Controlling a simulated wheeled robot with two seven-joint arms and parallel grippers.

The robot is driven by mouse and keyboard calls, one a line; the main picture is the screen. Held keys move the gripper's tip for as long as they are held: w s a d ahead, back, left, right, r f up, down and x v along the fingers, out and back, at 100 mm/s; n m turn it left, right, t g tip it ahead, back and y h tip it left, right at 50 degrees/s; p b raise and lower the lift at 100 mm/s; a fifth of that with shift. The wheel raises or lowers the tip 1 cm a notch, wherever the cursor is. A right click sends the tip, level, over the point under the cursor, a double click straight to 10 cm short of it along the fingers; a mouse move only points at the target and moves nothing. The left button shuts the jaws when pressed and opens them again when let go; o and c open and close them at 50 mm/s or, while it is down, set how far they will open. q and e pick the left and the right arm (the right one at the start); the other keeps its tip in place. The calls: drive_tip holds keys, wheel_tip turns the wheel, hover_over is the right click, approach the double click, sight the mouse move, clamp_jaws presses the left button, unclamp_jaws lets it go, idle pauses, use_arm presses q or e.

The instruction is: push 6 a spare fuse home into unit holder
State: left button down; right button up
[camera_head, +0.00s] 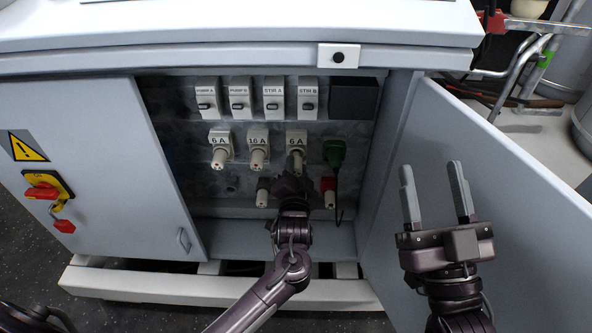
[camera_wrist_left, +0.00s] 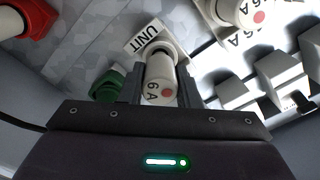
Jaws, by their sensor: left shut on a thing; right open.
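My left gripper (camera_head: 291,184) is shut on a white fuse marked 6 A with a red dot (camera_wrist_left: 160,90). The fuse lies between the fingers in the left wrist view, in line with a white holder (camera_wrist_left: 160,43) beside the UNIT label (camera_wrist_left: 150,36). I cannot tell how deep it sits. In the head view the unit position (camera_head: 296,143) is the right one of the row of holders, and my left gripper partly covers the area below it. My right gripper (camera_head: 435,190) is open and empty, in front of the open right door.
A green plug (camera_head: 334,152) with a black cable hangs close right of the unit position. Other fuses (camera_head: 220,152) (camera_head: 258,153) stand to the left. White switches (camera_head: 273,99) are above. A red part (camera_head: 328,184) sits below. The open door (camera_head: 500,190) bounds the right.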

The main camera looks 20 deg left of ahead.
sight(296, 173)
use_arm(q)
drive_tip(key=shift+x, duration=1.05)
drive_tip(key=c, duration=1)
unclamp_jaws()
drive_tip(key=p+v, duration=0.1)
drive_tip(key=v, duration=0.6)
drive_tip(key=shift+p, duration=0.4)
drive_tip(key=shift+s+d, duration=0.1)
drive_tip(key=shift+s, duration=0.3)
